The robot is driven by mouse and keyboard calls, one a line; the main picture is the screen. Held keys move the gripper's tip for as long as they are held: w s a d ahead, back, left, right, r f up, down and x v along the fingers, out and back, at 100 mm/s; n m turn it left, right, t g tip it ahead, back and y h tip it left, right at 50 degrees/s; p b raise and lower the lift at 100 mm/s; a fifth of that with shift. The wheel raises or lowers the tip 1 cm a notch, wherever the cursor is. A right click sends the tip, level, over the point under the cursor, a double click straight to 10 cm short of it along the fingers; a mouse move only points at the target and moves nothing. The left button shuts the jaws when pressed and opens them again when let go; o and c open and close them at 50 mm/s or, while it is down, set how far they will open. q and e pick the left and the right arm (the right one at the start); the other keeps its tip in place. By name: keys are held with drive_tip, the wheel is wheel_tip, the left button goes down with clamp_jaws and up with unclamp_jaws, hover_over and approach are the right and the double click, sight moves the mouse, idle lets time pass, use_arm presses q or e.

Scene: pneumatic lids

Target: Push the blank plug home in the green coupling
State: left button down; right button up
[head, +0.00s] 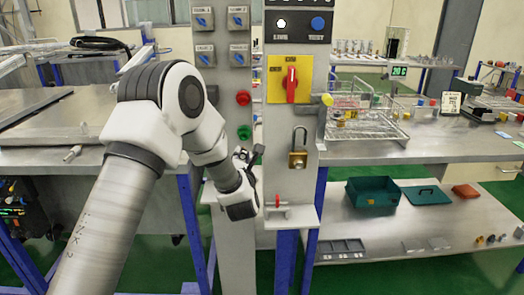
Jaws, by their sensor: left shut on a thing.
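A round green fitting (244,132), which looks like the green coupling, is on the grey upright panel just above my left gripper. My left gripper (248,158) is in front of the panel, its arm coming in from the lower left. It is shut on a small dark piece (258,150), perhaps the blank plug; the fingers and wrist hide most of it. I cannot tell whether this piece touches the green fitting. My right gripper is not in view.
A red round fitting (243,97) sits above the green one. Beside it stands a panel with a yellow plate and red switch (291,84), a padlock (298,158) and a small shelf (292,217). A wire rack (365,125) stands on the right bench.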

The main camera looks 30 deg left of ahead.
sight(244, 149)
use_arm(q)
drive_tip(key=shift+d+r, duration=0.15)
drive_tip(key=shift+r, duration=0.1)
drive_tip(key=shift+f+b, duration=0.25)
drive_tip(key=shift+b, duration=0.15)
drive_tip(key=shift+w+a+r, duration=0.1)
drive_tip(key=shift+w+a, duration=0.1)
drive_tip(key=b+x, duration=0.1)
drive_tip(key=x, duration=0.3)
drive_tip(key=shift+w+a+b, duration=0.3)
drive_tip(key=shift+w, duration=0.25)
drive_tip(key=shift+b, duration=0.5)
